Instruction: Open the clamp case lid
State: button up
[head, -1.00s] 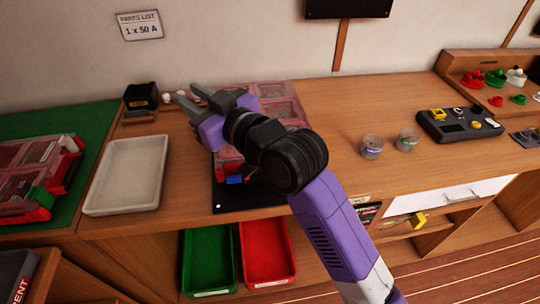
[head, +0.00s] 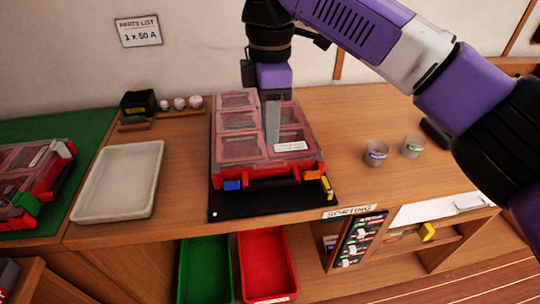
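A red case (head: 262,172) with a clear, compartmented lid (head: 240,148) sits on a black mat (head: 230,206) in the middle of the bench. Its lid is down. A blue latch (head: 232,185) is at the front left and an orange latch (head: 313,175) at the front right. A white label on the lid is too small to read. My gripper (head: 272,138) points down over the middle of the lid and hides part of it. Its fingers overlap in this view, so their gap and any contact with the lid cannot be told.
A second red case (head: 45,185) lies on a green mat at the left. An empty pale tray (head: 122,180) is beside it. Two small jars (head: 376,152) stand at the right. A green bin (head: 205,268) and red bin (head: 265,265) sit below. A yellow piece (head: 327,187) is by the case's right corner.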

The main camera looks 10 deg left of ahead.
aim_at(270, 162)
notch_tip(270, 162, down, 8)
jog(key=shift+r, duration=0.2)
dwell(0.3)
grip_shut()
dwell(1.3)
